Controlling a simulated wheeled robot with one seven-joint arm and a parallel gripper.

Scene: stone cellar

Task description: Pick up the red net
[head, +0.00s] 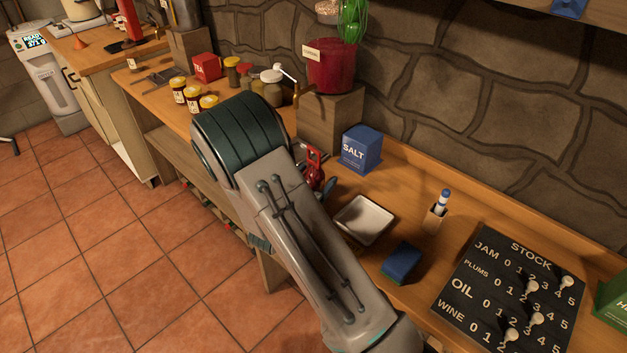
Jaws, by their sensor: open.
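I cannot make out a red net for certain. A green net-like bundle (352,20) hangs above the red tub (331,68) at the wall. My arm crosses the middle of the view and covers part of the bench. My gripper is not visible.
The wooden bench (402,218) runs along the stone wall. Tiled floor lies clear at left.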

